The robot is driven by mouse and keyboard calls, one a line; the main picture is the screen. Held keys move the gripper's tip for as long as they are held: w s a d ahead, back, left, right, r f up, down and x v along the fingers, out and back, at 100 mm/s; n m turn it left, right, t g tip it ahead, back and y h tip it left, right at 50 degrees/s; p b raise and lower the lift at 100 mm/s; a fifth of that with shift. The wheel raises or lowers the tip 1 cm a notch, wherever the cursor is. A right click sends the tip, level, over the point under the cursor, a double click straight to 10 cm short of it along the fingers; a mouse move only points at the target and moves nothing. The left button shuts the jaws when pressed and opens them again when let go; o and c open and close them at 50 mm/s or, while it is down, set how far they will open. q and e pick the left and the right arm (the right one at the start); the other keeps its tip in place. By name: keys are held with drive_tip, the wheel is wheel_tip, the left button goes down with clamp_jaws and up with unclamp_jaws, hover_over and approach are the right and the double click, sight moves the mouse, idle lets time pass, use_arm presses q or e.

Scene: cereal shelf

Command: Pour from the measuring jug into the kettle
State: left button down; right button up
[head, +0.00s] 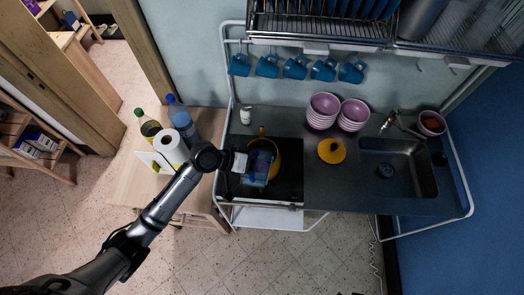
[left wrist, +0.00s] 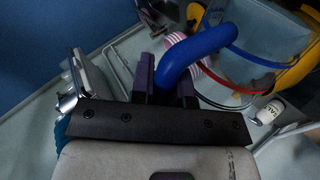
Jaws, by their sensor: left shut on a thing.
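The measuring jug (head: 256,170) is clear with a blue handle and is over the yellow kettle (head: 274,146), which stands on the black hob. The jug covers much of the kettle from above, so I cannot tell its exact tilt or whether liquid is flowing. My left gripper (head: 240,162) is shut on the jug's handle. In the left wrist view the dark fingers (left wrist: 165,85) are at the thick blue handle (left wrist: 200,48), and yellow of the kettle (left wrist: 289,76) shows behind the clear jug. My right gripper is not in view.
A yellow lid (head: 331,151) lies on the counter right of the hob. Stacked pink bowls (head: 323,111) stand behind it, with the sink (head: 398,165) further right. A small white bottle (head: 245,115) is behind the hob. Bottles and a paper roll (head: 170,146) stand left. Blue mugs (head: 295,68) hang above.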

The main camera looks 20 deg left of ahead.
use_arm(q)
drive_tip(key=shift+w+a+f, duration=0.1)
drive_tip(key=shift+w+f, duration=0.2)
drive_tip(key=shift+w, duration=0.1)
idle(0.3)
drive_tip(key=shift+w+r+n+g, duration=0.1)
drive_tip(key=shift+w+n+g, duration=0.2)
drive_tip(key=shift+w+g, duration=0.1)
